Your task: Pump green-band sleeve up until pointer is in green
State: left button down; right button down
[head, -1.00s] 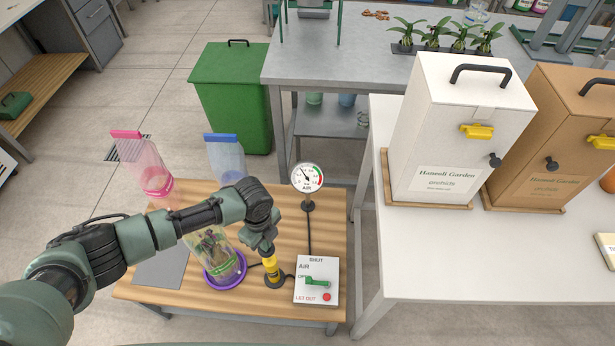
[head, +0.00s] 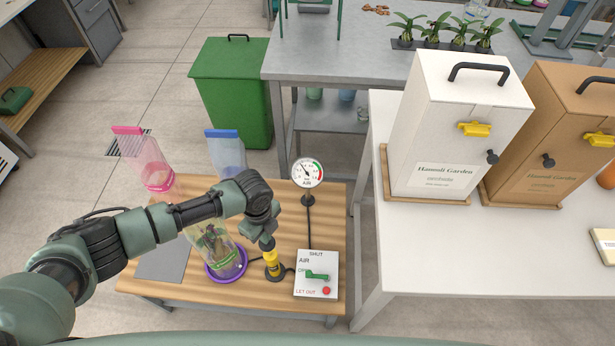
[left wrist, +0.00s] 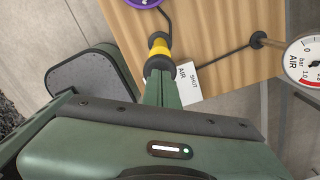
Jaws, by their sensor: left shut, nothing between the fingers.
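A clear sleeve (head: 212,240) with leafy contents stands in a purple ring (head: 224,270) on the wooden table; a greenish band shows low on it. Right of it stands a short yellow-and-black pump (head: 271,263), also in the left wrist view (left wrist: 159,46). My left gripper (head: 267,243) points down, shut and empty, with its tips at the pump's top; I cannot tell whether they press it. The round gauge (head: 307,172) has its pointer toward the upper left, outside the green arc at upper right. The air box (head: 316,288) has a green lever (head: 317,275) lying sideways. My right gripper is out of view.
A pink-topped sleeve (head: 145,160) and a blue-topped sleeve (head: 227,152) stand behind on the table. A grey plate (head: 163,260) lies at the left. A red button (head: 326,291) is on the air box. A white table (head: 430,255) bounds the right.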

aim_at(268, 247)
pick_arm(q)
jog(key=shift+f+b, duration=2.7)
jog(key=shift+f, duration=1)
notch_tip(268, 247, up, 8)
jog(key=p, duration=0.7)
jog(key=shift+f, duration=0.1)
jog(key=shift+f, duration=0.15)
jog(key=shift+f+b, duration=2.95)
jog(key=shift+f, duration=0.85)
notch_tip(268, 247, up, 8)
jog(key=p, duration=0.7)
jog(key=shift+f, duration=0.15)
